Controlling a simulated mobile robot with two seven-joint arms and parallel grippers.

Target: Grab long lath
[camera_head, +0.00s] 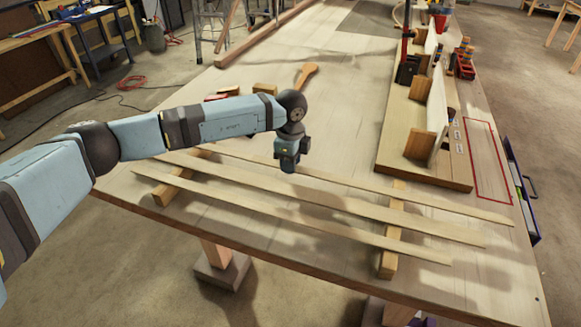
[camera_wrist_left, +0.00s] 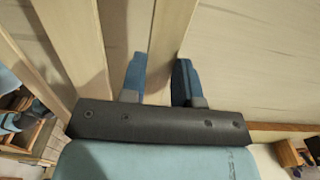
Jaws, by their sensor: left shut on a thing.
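Three long, thin, pale laths lie side by side across two wooden support bars on the workbench: the far lath (camera_head: 400,191), the middle lath (camera_head: 345,205) and the near lath (camera_head: 300,222). My left gripper (camera_head: 288,168) reaches down over the far lath, partly hiding it. In the left wrist view, a lath (camera_wrist_left: 168,45) runs between the two blue fingers of my left gripper (camera_wrist_left: 159,80), which is shut on it. From its place in the head view, this is the far lath. My right gripper is in neither view.
The laths rest on a left support bar (camera_head: 170,188) and a right support bar (camera_head: 391,240). A wooden fixture board (camera_head: 425,172) with upright blocks and clamps stands at the right. A wooden mallet (camera_head: 306,74) lies behind my arm. The bench (camera_head: 330,100) is largely clear behind the laths.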

